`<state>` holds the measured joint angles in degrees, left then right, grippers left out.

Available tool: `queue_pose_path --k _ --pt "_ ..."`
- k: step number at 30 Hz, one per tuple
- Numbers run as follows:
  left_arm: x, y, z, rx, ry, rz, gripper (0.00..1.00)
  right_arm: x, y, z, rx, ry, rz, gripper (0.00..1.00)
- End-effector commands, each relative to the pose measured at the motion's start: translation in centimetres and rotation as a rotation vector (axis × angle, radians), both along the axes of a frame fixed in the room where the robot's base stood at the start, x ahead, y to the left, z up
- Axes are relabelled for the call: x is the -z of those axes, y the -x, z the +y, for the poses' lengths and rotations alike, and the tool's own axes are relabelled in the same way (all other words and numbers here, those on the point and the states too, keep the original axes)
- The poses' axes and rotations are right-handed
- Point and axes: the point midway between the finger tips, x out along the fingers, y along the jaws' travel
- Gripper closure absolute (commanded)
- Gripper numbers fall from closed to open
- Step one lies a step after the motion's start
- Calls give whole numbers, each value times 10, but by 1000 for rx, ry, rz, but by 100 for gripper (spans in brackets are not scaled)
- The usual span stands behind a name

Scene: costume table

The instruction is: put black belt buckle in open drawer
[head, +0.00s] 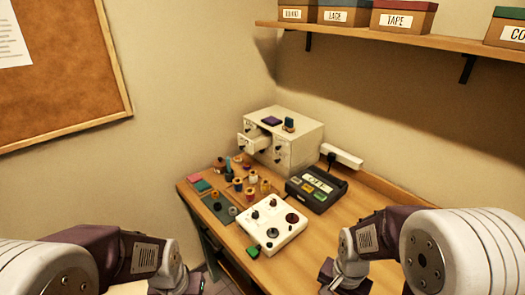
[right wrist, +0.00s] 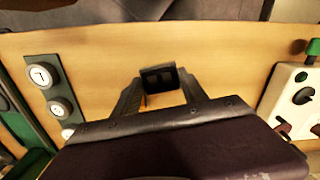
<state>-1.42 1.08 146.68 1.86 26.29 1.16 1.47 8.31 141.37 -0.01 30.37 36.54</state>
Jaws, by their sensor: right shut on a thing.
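The black belt buckle (right wrist: 158,78) is between the fingertips of my right gripper (right wrist: 160,92) in the right wrist view, above the wooden table top. The open drawer (head: 252,143) sticks out of the upper left of the cream drawer cabinet (head: 300,129) at the back of the table, far from my right gripper. My left gripper (head: 190,284) is at the bottom edge, left of the table, and its fingers are unclear.
A white panel with knobs (head: 272,243) stands at the table's front. Several spools (head: 238,184) stand before the cabinet. A power strip (head: 342,156) lies behind. A box shelf (head: 380,36) hangs above.

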Motion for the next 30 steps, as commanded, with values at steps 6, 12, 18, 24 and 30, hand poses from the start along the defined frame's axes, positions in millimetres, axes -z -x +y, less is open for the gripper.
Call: queue_pose_path --k 6,12,18,24,30 --pt "0 0 0 0 0 0 100 25 -66 6 -441 1 -2 90" --pt "0 0 0 0 0 0 100 21 -82 6 -641 1 -1 90" --pt "0 0 0 0 0 0 100 21 -81 6 -667 1 -1 90" --pt "0 0 0 0 0 0 100 21 -81 6 -665 1 -1 90" --pt "0 0 0 0 0 0 100 20 -76 6 -666 1 -2 90"
